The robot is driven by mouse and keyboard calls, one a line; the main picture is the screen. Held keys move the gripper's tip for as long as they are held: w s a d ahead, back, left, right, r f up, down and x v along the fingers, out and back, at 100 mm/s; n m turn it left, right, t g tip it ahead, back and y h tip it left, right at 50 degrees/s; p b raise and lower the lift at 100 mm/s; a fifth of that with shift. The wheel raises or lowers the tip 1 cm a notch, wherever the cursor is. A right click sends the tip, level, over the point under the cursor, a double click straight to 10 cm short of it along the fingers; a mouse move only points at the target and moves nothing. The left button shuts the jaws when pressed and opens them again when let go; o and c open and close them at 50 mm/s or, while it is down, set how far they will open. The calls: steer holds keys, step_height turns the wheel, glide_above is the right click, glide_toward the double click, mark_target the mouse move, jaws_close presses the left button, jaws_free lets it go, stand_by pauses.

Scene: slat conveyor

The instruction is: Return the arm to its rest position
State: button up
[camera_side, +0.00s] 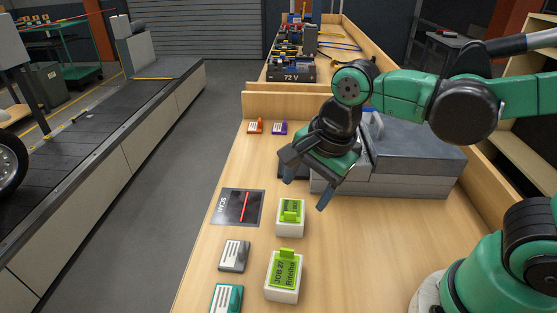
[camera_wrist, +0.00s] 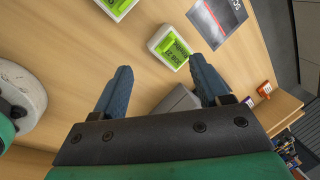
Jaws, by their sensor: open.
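My gripper (camera_side: 306,189) is open and empty, with its two blue fingers spread apart. It hangs above the wooden bench (camera_side: 215,283), in front of a grey box (camera_side: 415,155) at the bench's right side. In the wrist view my gripper (camera_wrist: 166,90) points toward the bench, with nothing between the fingers. My green arm reaches in from the right, bent at the elbow. A white block with a green label (camera_side: 290,217) sits on the bench just below and in front of the gripper, apart from it.
A larger white block with a green label (camera_side: 283,275), a grey tag (camera_side: 234,255) and a teal tag (camera_side: 227,298) lie nearer. A dark scan pad (camera_side: 237,207) is at left. Orange (camera_side: 255,127) and purple (camera_side: 279,128) tags lie farther back. A conveyor (camera_side: 95,140) runs along the left.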

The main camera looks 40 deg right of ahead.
steer(key=d+r+n+t, duration=0.1)
steer(key=d+n+t, duration=0.3)
steer(key=n, duration=1.2)
steer(key=d, duration=0.2)
steer(key=shift+w+d+r+h, duration=0.2)
steer(key=shift+d+h, duration=0.1)
steer(key=shift+h, duration=0.1)
